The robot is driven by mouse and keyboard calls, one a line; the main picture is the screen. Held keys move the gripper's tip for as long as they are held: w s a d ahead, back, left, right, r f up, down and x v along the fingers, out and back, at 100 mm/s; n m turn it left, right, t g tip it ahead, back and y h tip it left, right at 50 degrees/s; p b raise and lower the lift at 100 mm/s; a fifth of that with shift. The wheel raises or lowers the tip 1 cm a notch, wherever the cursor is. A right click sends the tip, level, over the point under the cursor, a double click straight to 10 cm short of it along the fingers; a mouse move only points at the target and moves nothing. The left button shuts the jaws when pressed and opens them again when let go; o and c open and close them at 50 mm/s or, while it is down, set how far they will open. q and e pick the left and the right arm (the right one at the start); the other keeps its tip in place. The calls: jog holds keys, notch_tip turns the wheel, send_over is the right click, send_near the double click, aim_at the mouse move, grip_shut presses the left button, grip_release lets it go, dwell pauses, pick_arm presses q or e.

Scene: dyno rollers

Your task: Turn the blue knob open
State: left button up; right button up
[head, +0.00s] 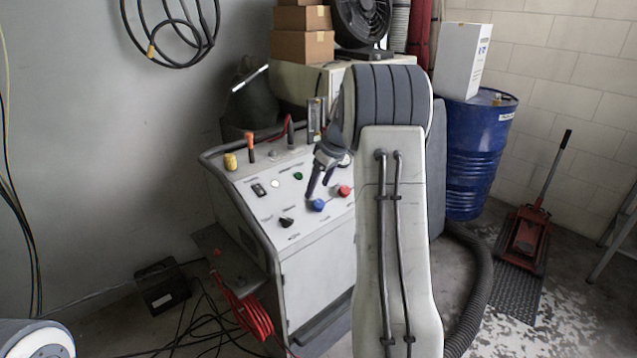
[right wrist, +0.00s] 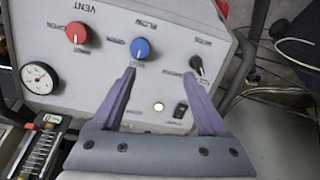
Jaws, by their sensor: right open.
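The blue knob (head: 317,205) is on the sloped white panel of the console (head: 312,258). In the right wrist view the blue knob (right wrist: 140,48) is round, with a "FLOW" label above it. My right gripper (head: 319,188) is open and empty, just above and beside the blue knob in the head view. In the right wrist view its two purple fingers (right wrist: 161,76) point toward the panel. The left fingertip appears just below the blue knob; the right one appears near the black knob (right wrist: 197,66). I cannot tell whether either touches the panel. My left gripper is out of view.
A red knob (right wrist: 78,33) labelled "VENT", a gauge (right wrist: 40,78) and a rocker switch (right wrist: 180,110) are near the blue knob. Levers (head: 251,147) stand along the console's back. A blue drum (head: 470,150) and red jack (head: 524,235) are at right. Cables lie on the floor.

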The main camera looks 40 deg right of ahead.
aim_at(319, 202)
jog(key=w+d+f, duration=0.1)
jog(key=f, duration=0.2)
jog(key=w+d+f, duration=0.1)
jog(key=f, duration=0.1)
jog(key=w+d+f, duration=0.1)
jog(key=f, duration=0.2)
jog(key=shift+w+f+p, duration=0.3)
jog(key=shift+w+f, duration=0.05)
grip_shut()
